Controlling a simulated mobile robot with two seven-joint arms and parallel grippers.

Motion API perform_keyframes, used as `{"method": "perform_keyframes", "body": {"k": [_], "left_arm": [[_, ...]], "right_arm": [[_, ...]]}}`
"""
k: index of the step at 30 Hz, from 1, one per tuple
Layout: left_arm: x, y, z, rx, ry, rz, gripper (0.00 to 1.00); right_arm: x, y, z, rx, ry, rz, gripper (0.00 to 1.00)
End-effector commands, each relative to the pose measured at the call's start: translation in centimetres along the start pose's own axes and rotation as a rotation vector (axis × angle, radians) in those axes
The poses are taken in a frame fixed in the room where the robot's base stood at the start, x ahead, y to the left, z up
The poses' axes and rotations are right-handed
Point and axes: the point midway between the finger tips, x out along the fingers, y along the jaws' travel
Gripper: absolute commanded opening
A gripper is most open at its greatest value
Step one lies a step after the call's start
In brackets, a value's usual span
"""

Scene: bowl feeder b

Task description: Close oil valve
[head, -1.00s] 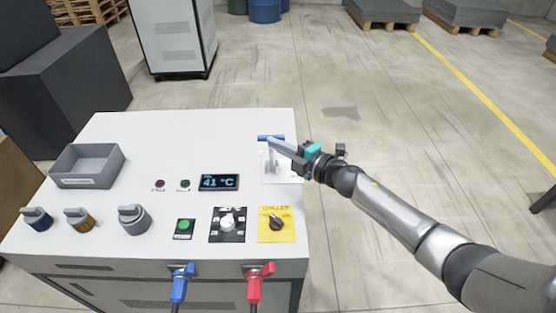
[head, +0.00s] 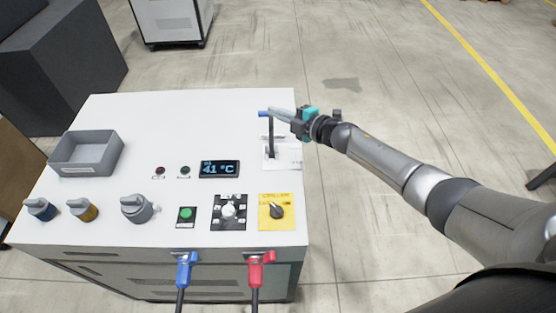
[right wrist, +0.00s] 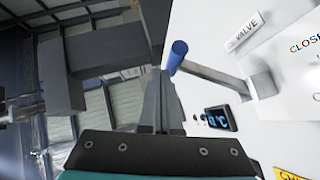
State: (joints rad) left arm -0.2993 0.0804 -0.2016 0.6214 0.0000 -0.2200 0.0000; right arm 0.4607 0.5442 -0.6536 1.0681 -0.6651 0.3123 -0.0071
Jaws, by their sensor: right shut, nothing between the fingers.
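The valve lever (head: 271,137) stands up from a white plate (head: 288,163) at the back right of the white cabinet top. Its blue handle (head: 263,114) is at the upper end. My right gripper (head: 275,112) is shut and empty, with its fingertips at the handle. In the right wrist view, the shut fingertips (right wrist: 163,82) are right beside the blue handle (right wrist: 177,54). I cannot tell whether they touch. The grey lever bar (right wrist: 214,77) runs to its base, near a "VALVE" label (right wrist: 244,32) and "CLOSE" lettering (right wrist: 308,45). My left gripper is out of view.
The cabinet top (head: 150,125) also holds a grey tray (head: 87,153), a temperature display (head: 219,169), knobs, a green button (head: 186,215) and a yellow-plated switch (head: 277,211). Blue (head: 184,267) and red (head: 256,268) handles are on the front.

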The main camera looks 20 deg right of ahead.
Motion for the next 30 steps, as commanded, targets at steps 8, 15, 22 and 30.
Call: {"method": "perform_keyframes", "body": {"k": [8,15,22,30], "left_arm": [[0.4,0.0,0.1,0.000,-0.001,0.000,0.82],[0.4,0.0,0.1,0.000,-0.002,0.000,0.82],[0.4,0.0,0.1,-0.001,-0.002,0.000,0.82],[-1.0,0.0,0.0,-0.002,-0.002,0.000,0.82]], "right_arm": [[0.3,0.0,0.3,0.000,0.000,0.002,0.00],[0.3,0.0,0.3,0.000,-0.001,0.001,0.00],[0.3,-0.1,0.4,0.000,-0.001,0.000,0.00],[-0.2,1.2,0.1,0.000,-0.001,0.000,0.00]]}}
